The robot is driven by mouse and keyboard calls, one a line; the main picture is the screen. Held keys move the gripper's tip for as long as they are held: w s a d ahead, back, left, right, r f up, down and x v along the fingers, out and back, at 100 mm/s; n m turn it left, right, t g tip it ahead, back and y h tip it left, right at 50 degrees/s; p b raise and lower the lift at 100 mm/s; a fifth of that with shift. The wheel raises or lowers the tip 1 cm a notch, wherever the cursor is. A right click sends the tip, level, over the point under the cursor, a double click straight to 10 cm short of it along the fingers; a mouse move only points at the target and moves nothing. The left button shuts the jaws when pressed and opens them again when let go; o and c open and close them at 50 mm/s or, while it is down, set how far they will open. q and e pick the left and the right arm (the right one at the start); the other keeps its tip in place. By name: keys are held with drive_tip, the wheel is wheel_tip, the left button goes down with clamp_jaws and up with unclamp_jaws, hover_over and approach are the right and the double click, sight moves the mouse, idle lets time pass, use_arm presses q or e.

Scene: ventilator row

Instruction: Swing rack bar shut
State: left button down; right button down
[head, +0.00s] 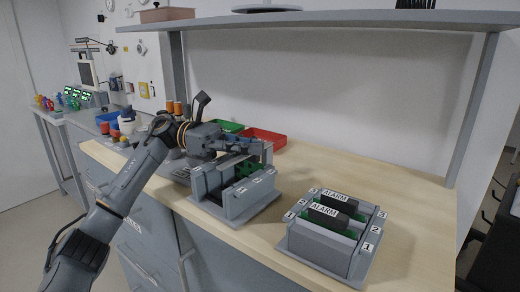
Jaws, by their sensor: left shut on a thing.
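The left grey rack (237,208) stands on the wooden bench top, with green boards in its slots and small number labels on its right side. My left gripper (256,147) reaches over the rack's far upper edge from the left. It is shut on the grey rack bar (267,155), at the far right end of this rack. The bar is small here and partly hidden by the gripper, so its exact angle is hard to tell. My right gripper is not in view.
A second grey rack (325,248) with ALARM-labelled boards stands to the right, nearer the front edge. A red tray (266,137) and a green tray (229,126) lie behind the left rack. A shelf (330,18) overhangs the bench. The bench's right part is clear.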

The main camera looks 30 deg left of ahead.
use_arm(q)
drive_tip(key=shift+a+r, duration=0.1)
drive_tip(key=shift+r, duration=0.05)
drive_tip(key=c, duration=1.3)
unclamp_jaws()
drive_tip(key=a, duration=0.4)
drive_tip(key=s+a, duration=0.1)
drive_tip(key=a, duration=0.3)
drive_tip(key=s+a, duration=0.1)
drive_tip(key=a, duration=0.3)
